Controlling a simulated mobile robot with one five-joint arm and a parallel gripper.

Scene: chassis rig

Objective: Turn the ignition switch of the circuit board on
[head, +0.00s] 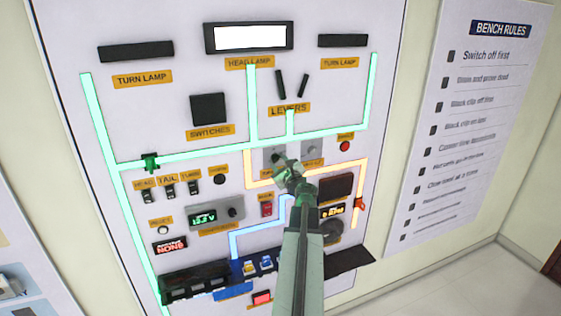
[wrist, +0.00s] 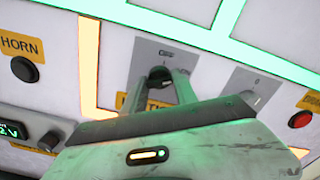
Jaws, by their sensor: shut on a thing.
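The circuit board (head: 180,75) is a white upright panel with glowing lines. The ignition switch (wrist: 172,50) is a grey plate marked OFF at its top, with a dark knob (wrist: 160,73). In the head view its plate (head: 270,154) shows just behind my gripper (head: 285,166). In the wrist view, my gripper (wrist: 160,82) has one finger on each side of the knob and is shut on it. The fingers and palm hide the knob's lower part and most of the yellow label below. I cannot tell the knob's exact angle.
A second grey switch plate (wrist: 250,88) sits close on the right, with a red button (wrist: 301,119) beyond it. A black horn button (wrist: 25,69) is on the left. A dark tray (head: 195,282) juts out below. Open floor (head: 455,285) shows at right.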

